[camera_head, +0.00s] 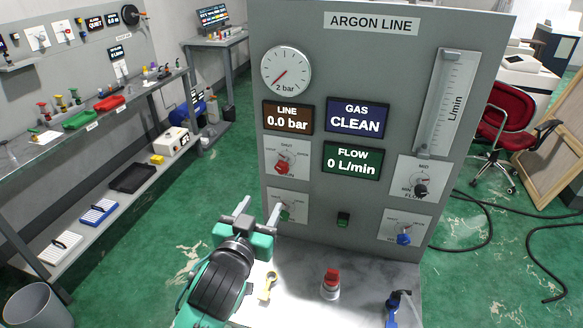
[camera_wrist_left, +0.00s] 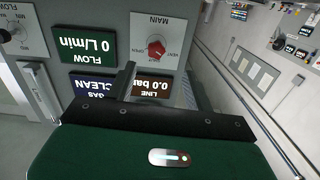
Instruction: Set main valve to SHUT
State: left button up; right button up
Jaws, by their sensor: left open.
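The main valve is a red knob (camera_head: 283,167) on a white plate at the left of the grey argon panel. The plate has SHUT above the knob and other position labels at its sides. In the left wrist view the knob (camera_wrist_left: 156,48) appears upside down on its plate marked MAIN. I cannot tell for sure which label its pointer faces. My left gripper (camera_head: 257,211) is open and empty, below the main valve and apart from it, in front of the lower left green knob (camera_head: 285,214). My right gripper is not in view.
The line display (camera_head: 288,118) reads 0.0 bar and the flow display (camera_head: 352,161) 0 L/min. A black knob (camera_head: 420,189) and a blue knob (camera_head: 404,239) sit at the panel's right. A red-topped button (camera_head: 331,284) and a yellow item (camera_head: 268,287) stand on the ledge below.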

aim_at(281, 169)
pick_arm(q)
jog(key=p+x, duration=0.1)
jog(key=x, duration=0.3)
jog(key=r+p+x, duration=0.1)
jog(key=p+x, duration=0.1)
jog(key=x, duration=0.2)
jog(key=r+p+x, duration=0.1)
jog(key=x, duration=0.3)
jog(key=shift+w+d+f, duration=0.1)
jog(key=shift+w+d, duration=0.1)
jog(key=shift+d, duration=0.2)
jog(key=shift+w+d+f+p, duration=0.1)
jog(key=shift+w+d+p, duration=0.15)
jog(key=shift+w, duration=0.35)
jog(key=c, duration=1)
